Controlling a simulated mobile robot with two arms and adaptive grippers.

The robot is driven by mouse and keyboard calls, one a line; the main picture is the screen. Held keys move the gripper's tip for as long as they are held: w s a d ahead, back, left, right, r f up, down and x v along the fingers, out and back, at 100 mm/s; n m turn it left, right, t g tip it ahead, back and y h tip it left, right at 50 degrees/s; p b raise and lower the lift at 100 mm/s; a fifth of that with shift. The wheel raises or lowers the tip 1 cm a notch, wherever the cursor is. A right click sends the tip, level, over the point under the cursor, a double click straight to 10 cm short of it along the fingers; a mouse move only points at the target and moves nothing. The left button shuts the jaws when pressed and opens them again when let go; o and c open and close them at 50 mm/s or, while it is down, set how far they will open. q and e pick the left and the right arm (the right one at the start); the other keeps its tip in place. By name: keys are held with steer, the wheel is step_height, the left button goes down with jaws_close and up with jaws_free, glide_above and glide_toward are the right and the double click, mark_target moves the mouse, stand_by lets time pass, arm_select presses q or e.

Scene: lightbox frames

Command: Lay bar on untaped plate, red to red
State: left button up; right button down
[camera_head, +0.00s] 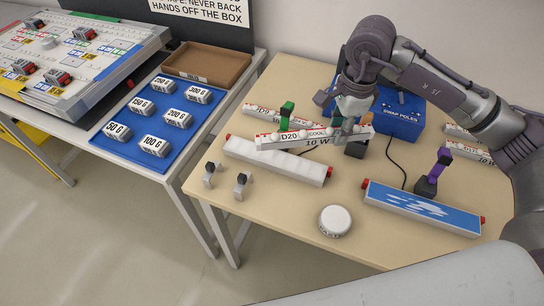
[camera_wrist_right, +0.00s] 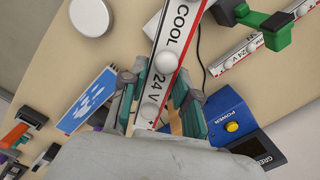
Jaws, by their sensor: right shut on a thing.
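My right gripper (camera_head: 349,128) is shut on a white bar (camera_head: 290,139) with printed text and round white domes. In the right wrist view its fingers (camera_wrist_right: 158,102) close around one end of the bar (camera_wrist_right: 172,55). The bar appears in front of and partly over a pale plate (camera_head: 278,160) with red ends; I cannot tell whether they touch. A second plate (camera_head: 425,208), with a blue and white patterned top and red ends, lies to the right. It also shows in the right wrist view (camera_wrist_right: 86,101). My left gripper is not in view.
A blue power box (camera_head: 398,115) stands behind my gripper. Green (camera_head: 286,113) and purple (camera_head: 437,168) handled tools stand nearby. More bars (camera_head: 262,112) lie behind. A round white container (camera_head: 335,221) and two small clips (camera_head: 241,185) stand in front. A blue weight tray (camera_head: 150,150) is on the left table.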

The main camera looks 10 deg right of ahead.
steer(key=m, duration=0.1)
steer(key=d+f+m, duration=0.1)
steer(key=m, duration=0.2)
steer(key=shift+w+d+f, duration=0.15)
steer(key=shift+w+d, duration=0.1)
steer(key=shift+d, duration=0.1)
steer(key=shift+w+d+f+m, duration=0.1)
steer(key=shift+d+f+m, duration=0.05)
steer(key=shift+m, duration=0.35)
steer(key=shift+d+f+m, duration=0.1)
steer(key=shift+d+m, duration=0.05)
steer(key=shift+m, duration=0.35)
steer(key=p, duration=0.4)
glide_above(291, 163)
step_height(291, 163, down, 7)
steer(key=shift+d+r, duration=0.1)
steer(key=shift+d, duration=0.05)
step_height(291, 163, down, 4)
steer(key=shift+r+p, duration=0.15)
steer(key=shift+p, duration=0.6)
steer(key=shift+f, duration=0.2)
steer(key=shift+f, duration=0.1)
